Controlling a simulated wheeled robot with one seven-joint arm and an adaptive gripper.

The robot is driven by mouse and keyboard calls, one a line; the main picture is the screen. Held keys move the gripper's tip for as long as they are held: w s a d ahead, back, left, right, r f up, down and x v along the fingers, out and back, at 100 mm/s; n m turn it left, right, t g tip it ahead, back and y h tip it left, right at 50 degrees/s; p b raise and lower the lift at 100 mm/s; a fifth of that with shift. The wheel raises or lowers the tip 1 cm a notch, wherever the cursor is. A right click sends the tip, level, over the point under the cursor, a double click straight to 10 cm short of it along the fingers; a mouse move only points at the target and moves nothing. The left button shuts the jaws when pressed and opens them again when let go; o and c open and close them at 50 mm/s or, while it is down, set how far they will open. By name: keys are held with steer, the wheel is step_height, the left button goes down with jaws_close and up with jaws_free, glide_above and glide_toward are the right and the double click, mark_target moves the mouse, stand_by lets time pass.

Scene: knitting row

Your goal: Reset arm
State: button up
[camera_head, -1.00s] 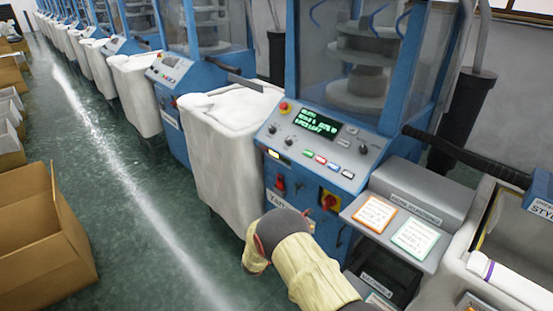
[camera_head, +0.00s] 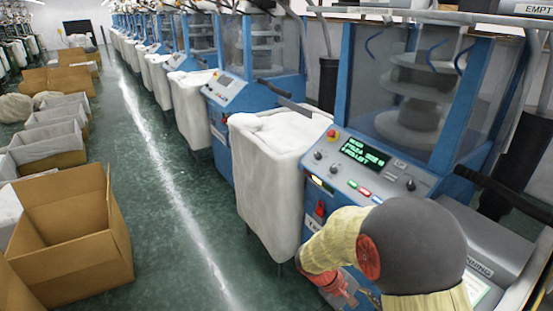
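My arm, in a cream cover with a dark grey rounded joint, reaches up from the bottom right in the head view. My gripper (camera_head: 358,294) is at the bottom edge, low in front of the blue knitting machine (camera_head: 345,185). Red and dark metal parts show at the arm's end, but the fingertips are small and partly cut off. I cannot tell whether it is open or shut, or whether it holds anything. The arm covers the lower part of the machine's front.
A white cloth-lined bin (camera_head: 268,180) stands left of the machine, close to my arm. An open cardboard box (camera_head: 75,270) sits on the floor at the left, with more boxes behind. The green aisle (camera_head: 165,215) between is clear. More machines recede along the row.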

steer(key=s+a+r+m+t+y+p, duration=0.1)
steer(key=s+r, duration=0.4)
steer(key=r, duration=0.5)
steer(key=s+a+r+m+t+y+p, duration=0.2)
steer(key=s+a+r+m+t+y, duration=0.1)
steer(key=r, duration=0.7)
steer(key=s+a+r+m+t+y+p, duration=0.1)
steer(key=s+a+r+t+y, duration=0.1)
steer(key=s+r, duration=0.4)
step_height(320, 180, up, 4)
steer(key=shift+s+a+m+t+y, duration=0.3)
steer(key=shift+m+t+y, duration=0.1)
steer(key=shift+t+y, duration=0.55)
